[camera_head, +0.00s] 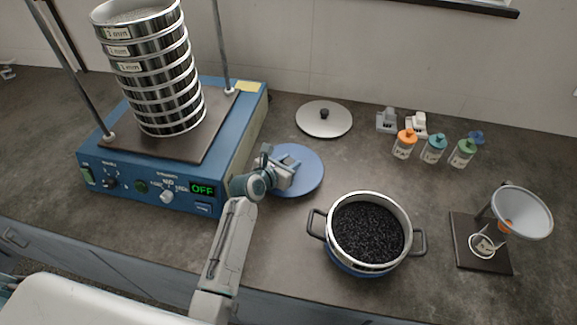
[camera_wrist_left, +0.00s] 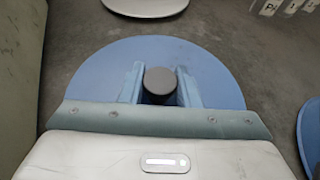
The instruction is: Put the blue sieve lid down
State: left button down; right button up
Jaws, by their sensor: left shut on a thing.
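The blue sieve lid (camera_head: 309,172) is a flat blue disc with a dark knob, at the middle of the counter, just right of the shaker. My left gripper (camera_head: 284,174) is over it, and in the left wrist view its two fingers (camera_wrist_left: 160,86) are on both sides of the grey knob (camera_wrist_left: 158,80), shut on it. The lid's blue disc (camera_wrist_left: 100,80) spreads out under the fingers. It looks at or close to the counter surface; I cannot tell whether it touches. My right gripper is not in view.
The blue shaker (camera_head: 228,150) with its sieve stack (camera_head: 165,85) stands left. A silver lid (camera_head: 324,120) lies behind. A pot of black grains (camera_head: 368,233) stands front right. Small bottles (camera_head: 433,149) and a funnel stand (camera_head: 482,255) are farther right.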

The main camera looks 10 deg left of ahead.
pick_arm(q)
jog(key=shift+f, duration=0.95)
jog(key=c, duration=1.1)
grip_release()
jog(key=v, duration=1.2)
jog(key=shift+s+b, duration=0.1)
jog(key=shift+b, duration=0.25)
